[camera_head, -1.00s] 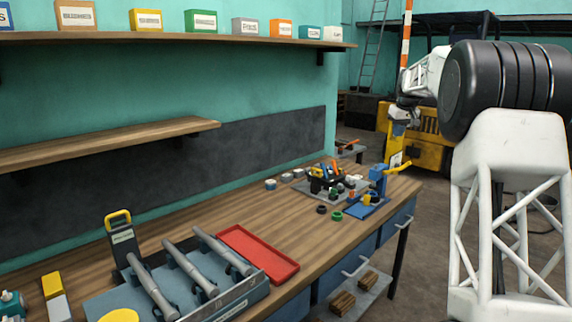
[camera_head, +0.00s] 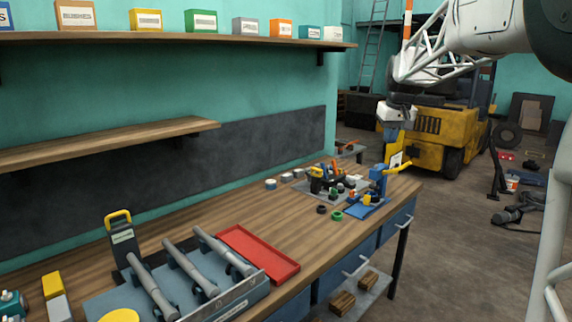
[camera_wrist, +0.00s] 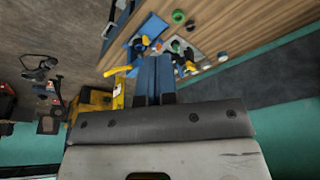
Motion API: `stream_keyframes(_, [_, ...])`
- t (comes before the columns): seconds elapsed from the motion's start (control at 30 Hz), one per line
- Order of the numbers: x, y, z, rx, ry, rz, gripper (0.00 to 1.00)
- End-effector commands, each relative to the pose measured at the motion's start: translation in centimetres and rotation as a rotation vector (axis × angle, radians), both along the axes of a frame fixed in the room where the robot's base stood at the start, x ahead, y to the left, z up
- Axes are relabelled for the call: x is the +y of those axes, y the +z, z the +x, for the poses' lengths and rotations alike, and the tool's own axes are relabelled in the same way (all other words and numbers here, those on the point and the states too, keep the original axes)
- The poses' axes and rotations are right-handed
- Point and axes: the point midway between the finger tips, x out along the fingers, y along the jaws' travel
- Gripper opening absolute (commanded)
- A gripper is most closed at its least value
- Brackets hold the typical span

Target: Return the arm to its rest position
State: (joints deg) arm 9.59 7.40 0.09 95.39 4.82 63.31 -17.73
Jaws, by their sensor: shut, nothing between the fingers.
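My arm (camera_head: 440,58) reaches in from the upper right of the head view. My gripper (camera_head: 391,138) hangs from its end with blue fingers pointing down. It is above the far right end of the workbench (camera_head: 190,222), in front of the yellow forklift (camera_head: 432,125) in the picture. In the wrist view my gripper (camera_wrist: 154,62) shows its two blue fingers together, with nothing held. The blue stand (camera_head: 378,180) is below the fingertips in the head view, and it also shows in the wrist view (camera_wrist: 146,35); the gap between them is hard to judge.
A red tray (camera_head: 258,254) and a grey rack of tubes (camera_head: 215,290) are on the near bench. Small parts (camera_head: 325,182) crowd its far end. A shelf with boxes (camera_head: 180,38) runs along the wall. Open floor (camera_head: 440,240) lies right of the bench.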

Motion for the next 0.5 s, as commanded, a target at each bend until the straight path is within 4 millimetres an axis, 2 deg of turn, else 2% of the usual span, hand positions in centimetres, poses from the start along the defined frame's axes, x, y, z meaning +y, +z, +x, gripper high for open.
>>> stream_keyframes(0.03, [0.6,0.1,-1.4,0.000,-0.002,0.000,0.00])
stream_keyframes(0.5, [4.6,-1.5,-13.2,0.008,-0.037,-0.004,0.00])
